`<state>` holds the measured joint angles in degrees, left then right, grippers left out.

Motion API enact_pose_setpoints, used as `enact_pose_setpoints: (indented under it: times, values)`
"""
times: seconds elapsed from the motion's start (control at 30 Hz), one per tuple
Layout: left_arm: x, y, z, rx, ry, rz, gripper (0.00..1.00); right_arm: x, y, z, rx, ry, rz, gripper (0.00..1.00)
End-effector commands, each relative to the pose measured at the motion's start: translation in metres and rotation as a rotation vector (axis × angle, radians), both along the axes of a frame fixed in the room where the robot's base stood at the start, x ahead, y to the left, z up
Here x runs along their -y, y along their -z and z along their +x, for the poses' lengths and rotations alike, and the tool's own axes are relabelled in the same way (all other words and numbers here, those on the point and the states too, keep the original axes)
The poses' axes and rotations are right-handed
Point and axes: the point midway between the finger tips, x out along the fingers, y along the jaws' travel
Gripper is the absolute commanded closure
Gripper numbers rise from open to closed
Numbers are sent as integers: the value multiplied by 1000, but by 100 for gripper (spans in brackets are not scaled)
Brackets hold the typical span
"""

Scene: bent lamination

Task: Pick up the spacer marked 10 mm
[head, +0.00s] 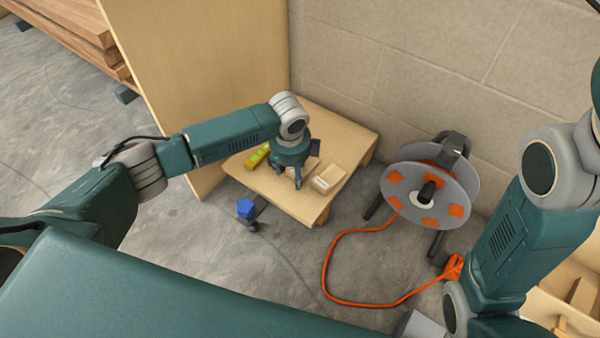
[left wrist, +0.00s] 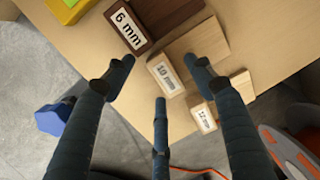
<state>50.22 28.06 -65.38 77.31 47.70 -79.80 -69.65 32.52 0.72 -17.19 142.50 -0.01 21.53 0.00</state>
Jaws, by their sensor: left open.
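The spacer marked 10 mm (left wrist: 166,76), a pale wood block with a white label on its end, lies on the small table (head: 345,140). In the left wrist view it is between a dark brown spacer marked 6 mm (left wrist: 130,28) and a pale one whose label seems to read 17 mm (left wrist: 205,118). My left gripper (head: 288,180) is open above the table, its fingers spread around the 10 mm spacer in the left wrist view (left wrist: 163,75). I see no contact. In the head view the gripper hides much of the spacers. My right gripper is out of view.
A yellow-green object (head: 257,157) lies at the table's left side. A blue-topped object (head: 246,209) stands off the table's front left edge. A cable reel (head: 428,192) with an orange cord stands right of the table. A wood panel and block wall stand behind.

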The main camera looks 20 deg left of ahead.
Motion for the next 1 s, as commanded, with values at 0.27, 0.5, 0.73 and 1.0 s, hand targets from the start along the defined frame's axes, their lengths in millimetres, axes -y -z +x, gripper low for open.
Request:
enact_pose_setpoints:
  times: [0.27,0.5,0.73,1.0]
  values:
    - [0,0,0,0,0,0,55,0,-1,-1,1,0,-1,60]
    - [0,0,0,0,0,0,100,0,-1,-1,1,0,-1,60]
    - [0,0,0,0,0,0,100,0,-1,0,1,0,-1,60]
    - [0,-8,0,1,0,0,100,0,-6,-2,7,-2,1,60]
